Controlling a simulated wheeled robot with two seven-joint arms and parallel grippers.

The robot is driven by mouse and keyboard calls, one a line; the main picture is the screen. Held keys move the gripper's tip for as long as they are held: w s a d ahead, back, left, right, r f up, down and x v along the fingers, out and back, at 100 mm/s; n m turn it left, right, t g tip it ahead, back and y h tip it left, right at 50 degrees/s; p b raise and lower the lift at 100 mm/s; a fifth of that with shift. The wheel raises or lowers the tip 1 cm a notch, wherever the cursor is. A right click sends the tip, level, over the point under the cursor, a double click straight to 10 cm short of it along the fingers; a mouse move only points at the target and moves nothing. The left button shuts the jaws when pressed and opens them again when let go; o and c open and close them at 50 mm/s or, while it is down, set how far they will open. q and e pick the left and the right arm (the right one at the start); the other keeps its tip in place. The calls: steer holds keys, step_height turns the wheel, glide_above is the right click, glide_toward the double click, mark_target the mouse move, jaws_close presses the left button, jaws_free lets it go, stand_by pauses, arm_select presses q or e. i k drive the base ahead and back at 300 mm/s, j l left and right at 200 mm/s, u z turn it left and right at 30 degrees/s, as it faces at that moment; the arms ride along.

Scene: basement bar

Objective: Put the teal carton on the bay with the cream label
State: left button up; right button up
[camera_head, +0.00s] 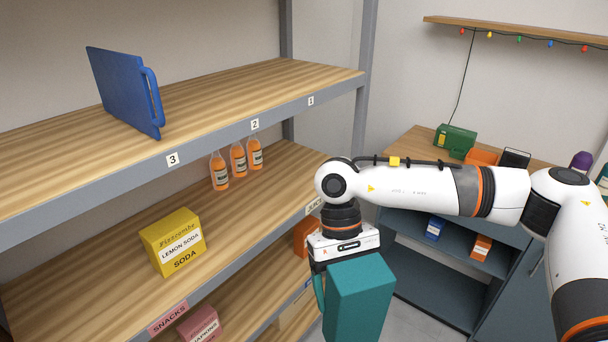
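The teal carton (360,302) is a tall box with a handle-like strip on its left side. It hangs below my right gripper (338,262), in front of the shelving's right end and over the floor. The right gripper points down and appears shut on the carton; its fingertips are mostly hidden by it. A pale, cream-looking label reading JUICE (314,206) is on the middle shelf's front edge, partly covered by my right arm. The bay behind that label is partly hidden by my arm. My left gripper is not in view.
A yellow lemon soda box (173,242) and several orange bottles (238,160) stand on the middle shelf. A pink SNACKS label (168,318) and pink box (200,325) are lower. A cabinet (436,285) stands right.

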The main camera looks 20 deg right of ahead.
mark_target(264, 203)
steer(key=l+u, duration=0.3)
steer(key=l, duration=0.55)
steer(key=l+u, duration=0.25)
steer(key=l, duration=0.6)
steer(key=u, duration=0.95)
